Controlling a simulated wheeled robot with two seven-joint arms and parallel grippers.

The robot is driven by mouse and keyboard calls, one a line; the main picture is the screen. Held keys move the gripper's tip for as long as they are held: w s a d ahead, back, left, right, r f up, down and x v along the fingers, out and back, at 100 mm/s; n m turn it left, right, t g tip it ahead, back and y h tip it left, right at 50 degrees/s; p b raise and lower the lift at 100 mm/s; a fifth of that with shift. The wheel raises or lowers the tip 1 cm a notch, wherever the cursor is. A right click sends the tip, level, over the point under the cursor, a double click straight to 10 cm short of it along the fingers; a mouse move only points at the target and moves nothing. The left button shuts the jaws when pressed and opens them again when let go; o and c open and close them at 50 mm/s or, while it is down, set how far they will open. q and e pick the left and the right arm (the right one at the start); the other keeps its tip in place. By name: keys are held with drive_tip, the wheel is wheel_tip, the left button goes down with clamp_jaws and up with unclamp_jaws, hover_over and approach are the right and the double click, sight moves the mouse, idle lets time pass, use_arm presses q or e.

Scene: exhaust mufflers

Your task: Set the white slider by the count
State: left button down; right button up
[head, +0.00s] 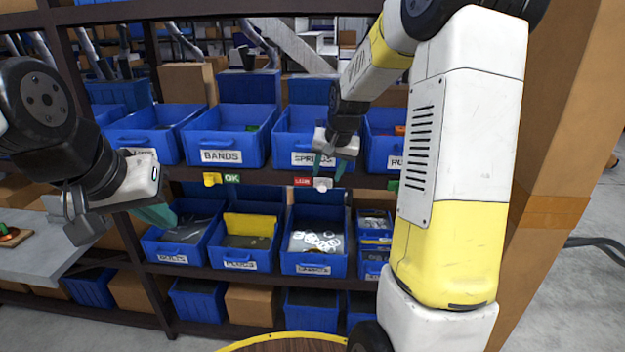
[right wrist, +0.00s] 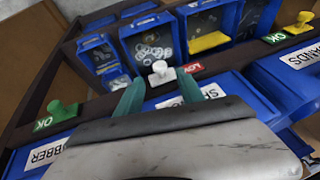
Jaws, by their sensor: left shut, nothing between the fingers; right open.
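The white slider (head: 322,184) is a small knob on the dark shelf rail, just right of a red LOW label (head: 302,181). In the right wrist view the white slider (right wrist: 161,71) stands beside the red label (right wrist: 189,68). My right gripper (head: 328,167) is open, its teal fingers pointing at the slider. In the wrist view the right gripper (right wrist: 161,92) has the slider ahead, between the lines of its fingertips; whether they touch it I cannot tell. My left gripper (head: 160,216) is shut and empty, left of the BOLTS bin. Below the slider, a blue bin (head: 314,268) holds several pale rings.
A yellow slider (head: 211,179) with a green OK label (head: 231,178) sits farther left on the rail. A green slider (right wrist: 62,108) with an OK label shows in the wrist view. Blue bins, including BANDS (head: 222,157), line the shelf above. A tall cardboard box (head: 550,180) stands right.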

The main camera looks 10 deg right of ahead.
sight(323, 184)
drive_tip(key=x, duration=0.5)
drive_tip(key=shift+w+f, duration=0.15)
drive_tip(key=shift+f, duration=0.2)
clamp_jaws()
drive_tip(key=shift+a, duration=0.1)
idle(1.0)
